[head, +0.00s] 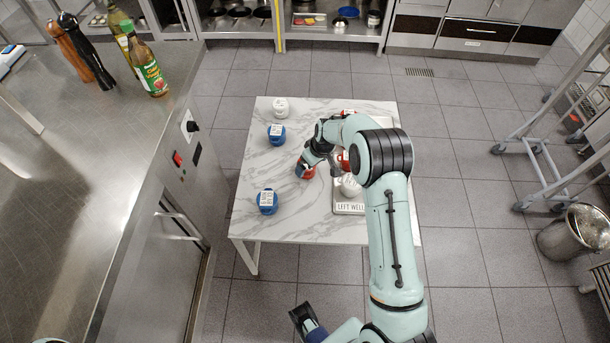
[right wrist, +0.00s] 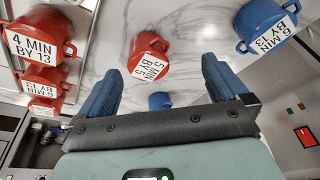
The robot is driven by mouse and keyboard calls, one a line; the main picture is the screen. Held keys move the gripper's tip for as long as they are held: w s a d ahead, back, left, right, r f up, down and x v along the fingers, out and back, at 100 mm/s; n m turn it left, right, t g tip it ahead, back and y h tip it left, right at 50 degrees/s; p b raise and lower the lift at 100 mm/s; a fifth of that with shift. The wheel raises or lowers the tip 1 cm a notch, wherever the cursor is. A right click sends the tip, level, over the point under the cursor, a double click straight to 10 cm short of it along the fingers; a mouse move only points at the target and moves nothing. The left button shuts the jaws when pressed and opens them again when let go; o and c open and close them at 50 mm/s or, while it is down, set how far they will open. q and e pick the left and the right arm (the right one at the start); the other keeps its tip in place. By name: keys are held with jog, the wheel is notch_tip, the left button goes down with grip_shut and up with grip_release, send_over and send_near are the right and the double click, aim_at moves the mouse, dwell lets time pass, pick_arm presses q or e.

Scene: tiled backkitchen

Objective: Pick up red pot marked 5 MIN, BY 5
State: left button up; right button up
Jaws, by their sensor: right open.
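The red pot marked 5 MIN, BY 5 (right wrist: 150,56) stands on the marble-topped table (head: 262,225), its label readable in the right wrist view. In the head view the red pot (head: 308,173) is partly hidden by my right gripper (head: 302,170), which is right at it from above. In the wrist view the right gripper's two blue fingers (right wrist: 160,88) are spread apart. The red pot shows beyond the gap between them, and nothing is clamped.
Blue pots stand at the table's left (head: 268,203) and further back (head: 277,137), near a white pot (head: 281,106). A tray marked LEFT WELL (head: 348,209) lies right of my gripper, partly behind my arm. More red pots (right wrist: 35,32) are close by. A steel counter (head: 110,190) stands left.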

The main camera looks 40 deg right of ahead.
jog(key=w+f, duration=0.1)
jog(key=w+d+f, duration=0.1)
jog(key=f, duration=0.1)
jog(key=w+f, duration=0.1)
jog(key=f, duration=0.1)
jog(key=shift+w+d, duration=0.25)
jog(key=shift+w, duration=0.05)
jog(key=shift+w+d+x, duration=0.1)
jog(key=shift+w+x, duration=0.05)
jog(key=shift+x, duration=0.75)
jog(key=shift+w+d+x, duration=0.15)
jog(key=shift+x, duration=0.75)
jog(key=shift+w+d+x, duration=0.1)
jog(key=shift+w+x, duration=0.05)
jog(key=shift+x, duration=0.7)
jog(key=shift+r, duration=0.1)
jog(key=c, duration=1.2)
jog(key=shift+r, duration=0.1)
